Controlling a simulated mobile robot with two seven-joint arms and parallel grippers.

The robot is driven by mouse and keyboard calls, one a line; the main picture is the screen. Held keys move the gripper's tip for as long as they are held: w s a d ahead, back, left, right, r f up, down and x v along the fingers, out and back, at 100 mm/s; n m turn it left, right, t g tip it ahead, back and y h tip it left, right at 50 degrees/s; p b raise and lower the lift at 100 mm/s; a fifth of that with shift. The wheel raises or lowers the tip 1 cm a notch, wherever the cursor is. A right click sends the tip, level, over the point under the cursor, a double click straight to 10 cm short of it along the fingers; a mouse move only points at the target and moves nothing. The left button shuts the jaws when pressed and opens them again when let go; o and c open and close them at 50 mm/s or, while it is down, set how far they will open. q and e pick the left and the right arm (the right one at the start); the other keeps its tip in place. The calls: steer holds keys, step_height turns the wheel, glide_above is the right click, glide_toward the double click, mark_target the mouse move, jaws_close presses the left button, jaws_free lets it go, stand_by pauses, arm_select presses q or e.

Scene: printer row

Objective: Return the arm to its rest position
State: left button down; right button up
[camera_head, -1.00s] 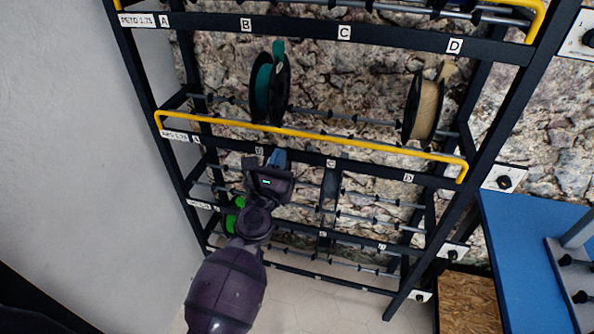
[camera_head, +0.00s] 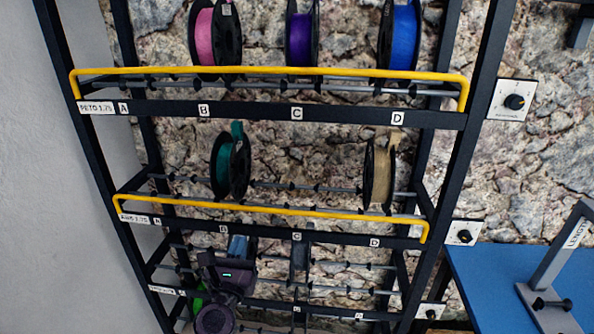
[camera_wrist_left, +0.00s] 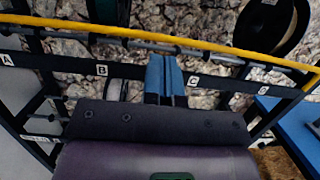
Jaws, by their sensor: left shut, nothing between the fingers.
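My left gripper (camera_head: 238,247) shows low in the head view, in front of the rack's lower rows, just below the yellow bar of the second row. Its blue fingers are shut together with nothing between them. In the left wrist view the shut fingers (camera_wrist_left: 166,78) point at the rack's label rail between B and C. My left wrist hides part of the lower rods and most of a green spool (camera_head: 198,300). My right gripper is in neither view.
The black rack (camera_head: 270,112) holds pink (camera_head: 205,36), purple (camera_head: 301,36) and blue (camera_head: 402,36) spools above, teal (camera_head: 230,160) and tan (camera_head: 379,172) spools below. Yellow bars (camera_head: 290,209) cross its front. A blue table (camera_head: 480,285) stands right; a grey wall (camera_head: 60,180) is left.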

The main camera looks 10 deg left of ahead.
arm_select(q)
steer(key=s+a+f+n+g, duration=0.4)
steer(key=s+f+n, duration=0.7)
steer(key=n, duration=0.6)
steer(key=s+a+f+n+g+y, duration=0.1)
steer(key=s+a+f+n+g, duration=0.4)
steer(key=s+f+n, duration=0.6)
steer(key=s+a+n, duration=0.1)
steer(key=n, duration=0.6)
steer(key=shift+s+a, duration=0.3)
